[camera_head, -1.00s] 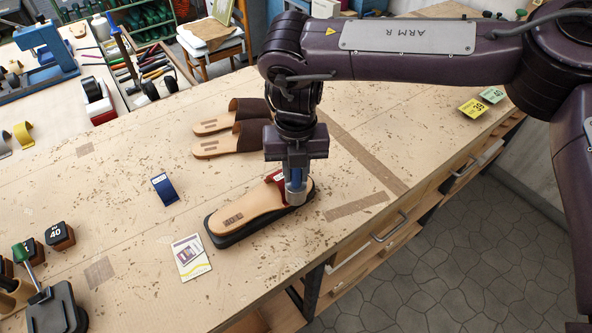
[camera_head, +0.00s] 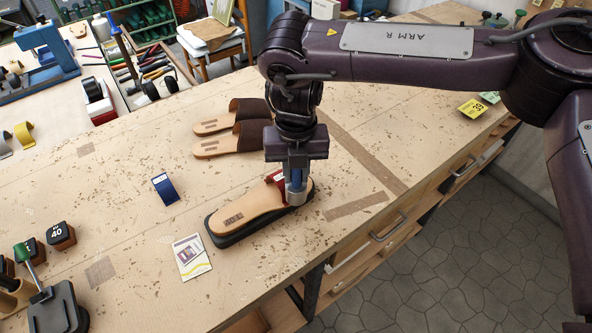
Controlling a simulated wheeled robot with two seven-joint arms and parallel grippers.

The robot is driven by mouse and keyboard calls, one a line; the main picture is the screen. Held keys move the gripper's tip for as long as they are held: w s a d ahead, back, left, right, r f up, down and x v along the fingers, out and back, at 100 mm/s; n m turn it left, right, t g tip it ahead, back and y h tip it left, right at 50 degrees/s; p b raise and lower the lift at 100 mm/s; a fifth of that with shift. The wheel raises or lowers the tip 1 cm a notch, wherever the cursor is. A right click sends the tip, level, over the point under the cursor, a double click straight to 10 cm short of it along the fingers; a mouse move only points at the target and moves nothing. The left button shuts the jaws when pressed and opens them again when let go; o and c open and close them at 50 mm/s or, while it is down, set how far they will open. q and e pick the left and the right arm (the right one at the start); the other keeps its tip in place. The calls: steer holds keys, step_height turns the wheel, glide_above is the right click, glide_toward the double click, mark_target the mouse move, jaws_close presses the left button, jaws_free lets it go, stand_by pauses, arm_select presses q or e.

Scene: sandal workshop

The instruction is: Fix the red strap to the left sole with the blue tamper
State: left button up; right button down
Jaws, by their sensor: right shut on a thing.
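The tan sole (camera_head: 247,208) lies on a black base near the front edge of the bench, its printed end toward the lower left. The red strap (camera_head: 275,179) is at the sole's far end, mostly hidden behind my gripper and the tool. My right gripper (camera_head: 295,172) points straight down there, shut on the blue tamper (camera_head: 296,185). The tamper is upright, its grey metal head down at the strap and the sole's right edge. Whether the head presses on the strap is hard to tell. My left gripper is not in view.
Two brown-strapped sandals (camera_head: 234,144) lie behind the sole. Dark number blocks (camera_head: 60,236) and a green-handled tool (camera_head: 30,262) stand at the lower left. Bare bench lies between.

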step_height(320, 180, up, 6)
steer(key=p, duration=0.4)
stand_by(0.4)
steer(key=c, duration=1.9)
jaws_free()
jaws_close()
